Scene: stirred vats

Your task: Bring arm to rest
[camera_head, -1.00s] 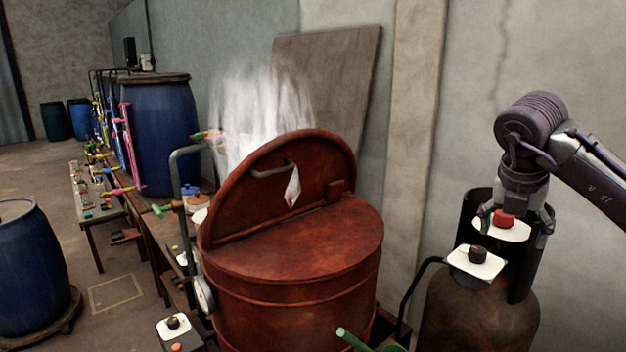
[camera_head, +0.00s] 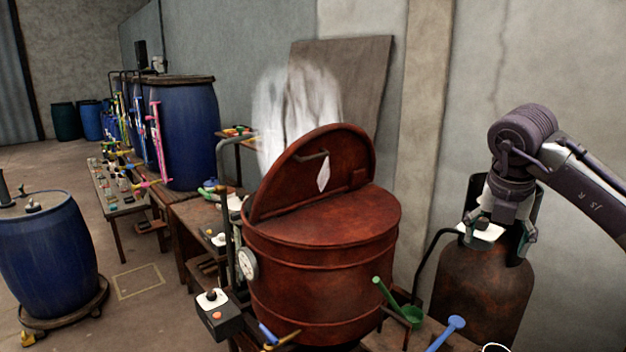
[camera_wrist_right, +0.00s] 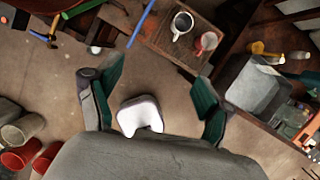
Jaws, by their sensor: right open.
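My right arm comes in from the right edge, bent down at the wrist. Its gripper (camera_head: 501,230) hangs in front of the rusty gas cylinder (camera_head: 482,290), with its fingers spread apart. A white plate (camera_head: 484,231) shows between and behind the fingers. In the right wrist view the two green-padded fingers of the gripper (camera_wrist_right: 158,92) are wide apart. A white rounded piece (camera_wrist_right: 140,114) shows between them, and I cannot tell whether anything touches it. Nothing is visibly held. My left gripper is not in view.
A rust-red vat (camera_head: 315,270) with its lid half raised and steam behind stands left of the arm. A green scoop (camera_head: 411,315) and a blue tool (camera_head: 446,332) lie at the front. A blue barrel (camera_head: 47,260) stands left. Floor between barrel and benches is clear.

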